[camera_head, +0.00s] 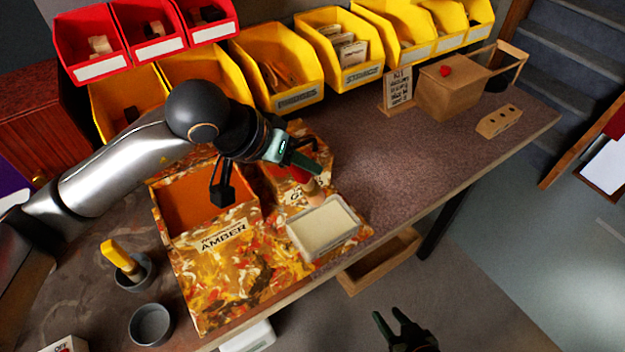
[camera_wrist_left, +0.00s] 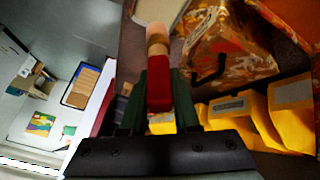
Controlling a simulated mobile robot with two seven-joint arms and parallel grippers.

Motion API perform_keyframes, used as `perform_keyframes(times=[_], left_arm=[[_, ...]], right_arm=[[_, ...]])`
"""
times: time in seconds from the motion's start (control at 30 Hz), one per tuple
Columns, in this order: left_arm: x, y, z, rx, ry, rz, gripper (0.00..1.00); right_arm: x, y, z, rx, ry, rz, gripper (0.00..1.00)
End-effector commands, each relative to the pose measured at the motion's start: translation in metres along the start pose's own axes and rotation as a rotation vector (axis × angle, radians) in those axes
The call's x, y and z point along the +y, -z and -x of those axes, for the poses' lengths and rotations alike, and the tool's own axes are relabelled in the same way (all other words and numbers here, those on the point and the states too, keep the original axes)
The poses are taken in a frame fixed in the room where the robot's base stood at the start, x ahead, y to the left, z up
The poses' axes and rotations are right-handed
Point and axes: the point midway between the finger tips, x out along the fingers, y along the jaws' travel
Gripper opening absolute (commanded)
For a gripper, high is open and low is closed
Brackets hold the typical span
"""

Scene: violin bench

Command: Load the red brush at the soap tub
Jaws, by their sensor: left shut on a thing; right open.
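My left gripper (camera_head: 300,166) is shut on the red brush (camera_head: 313,192), near the back of the soap tub (camera_head: 296,241). In the left wrist view the brush's red handle (camera_wrist_left: 159,82) sits between the dark green fingers of my left gripper (camera_wrist_left: 158,98), its pale wooden end pointing away toward the tub (camera_wrist_left: 158,9). The tub is a light rectangular tray with a cream-coloured filling. The brush tip is at the tub's back edge; I cannot tell whether it touches. My right gripper (camera_head: 391,325) is open and empty, low in front of the bench.
An orange tray marked AMBER (camera_head: 222,236) lies left of the tub. A yellow-handled brush (camera_head: 122,258) stands in a grey cup, with an empty grey cup (camera_head: 151,325) nearby. Yellow bins (camera_head: 275,70) line the back. The bench (camera_head: 430,150) is clear right of the tub.

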Motion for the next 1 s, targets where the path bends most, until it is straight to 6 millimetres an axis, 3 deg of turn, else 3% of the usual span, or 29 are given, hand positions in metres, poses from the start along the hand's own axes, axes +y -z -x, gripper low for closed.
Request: perform_keyframes(times=[0.17, 0.7, 1.0], left_arm=[[0.013, -0.002, -0.013, -0.008, -0.021, -0.03, 0.0], [-0.001, -0.029, -0.052, -0.008, -0.022, -0.028, 0.0], [-0.003, -0.032, -0.057, -0.007, -0.022, -0.029, 0.0]], right_arm=[[-0.001, -0.002, -0.006, 0.003, 0.005, 0.002, 0.42], [-0.009, -0.011, -0.014, -0.009, 0.025, 0.005, 0.42], [-0.009, -0.007, -0.014, -0.004, 0.025, 0.008, 0.42]])
